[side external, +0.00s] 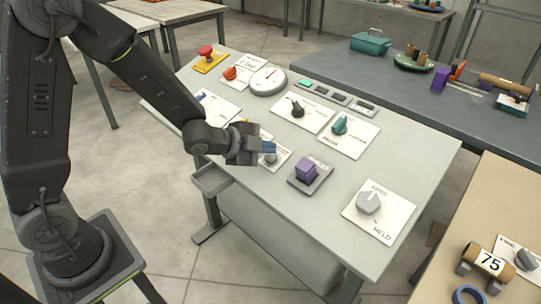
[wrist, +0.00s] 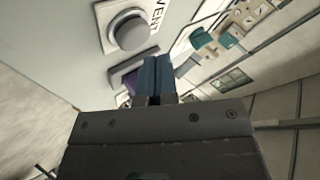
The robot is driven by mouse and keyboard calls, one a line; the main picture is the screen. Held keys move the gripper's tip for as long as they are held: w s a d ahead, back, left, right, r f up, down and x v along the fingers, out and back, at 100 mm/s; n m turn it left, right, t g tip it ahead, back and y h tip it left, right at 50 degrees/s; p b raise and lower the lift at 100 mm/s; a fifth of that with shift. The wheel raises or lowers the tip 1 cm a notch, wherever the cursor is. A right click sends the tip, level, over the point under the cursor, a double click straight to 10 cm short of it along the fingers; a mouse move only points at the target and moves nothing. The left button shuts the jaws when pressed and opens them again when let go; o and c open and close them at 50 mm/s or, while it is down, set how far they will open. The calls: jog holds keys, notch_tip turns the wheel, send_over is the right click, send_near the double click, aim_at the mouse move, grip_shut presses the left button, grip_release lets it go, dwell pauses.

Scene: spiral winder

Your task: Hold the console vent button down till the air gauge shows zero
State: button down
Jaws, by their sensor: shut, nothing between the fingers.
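The vent button (wrist: 130,32) is a grey round button on a white plate marked VENT. In the side view the same button (side external: 270,158) is partly hidden beneath my fingertips. My gripper (side external: 268,147) is shut and empty, its blue fingers together just above the button. In the wrist view the fingertips (wrist: 156,62) lie below and to the right of the button, apart from it in the picture. The air gauge (side external: 268,80) is a round white dial at the back of the console; its reading is too small to tell.
The grey console (side external: 235,178) carries a purple block (side external: 306,172) on a dark base, a grey knob marked HELD (side external: 369,202), black (side external: 297,108) and teal (side external: 340,125) knobs, and a red button (side external: 206,51) on yellow. A grey bench (side external: 400,82) stands behind.

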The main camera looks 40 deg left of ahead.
jog(key=shift+w+f, duration=0.15)
jog(key=shift+f, duration=0.25)
jog(key=shift+w+f, duration=0.1)
jog(key=shift+f, duration=0.3)
dwell(2.2)
jog(key=shift+r, duration=0.1)
dwell(2.0)
jog(key=shift+s+r, duration=0.25)
jog(key=shift+r, duration=0.45)
jog(key=shift+r, duration=0.1)
jog(key=r, duration=0.1)
jog(key=s+r, duration=0.1)
jog(key=r, duration=0.2)
jog(key=shift+s+r, duration=0.25)
jog(key=shift+r, duration=0.05)
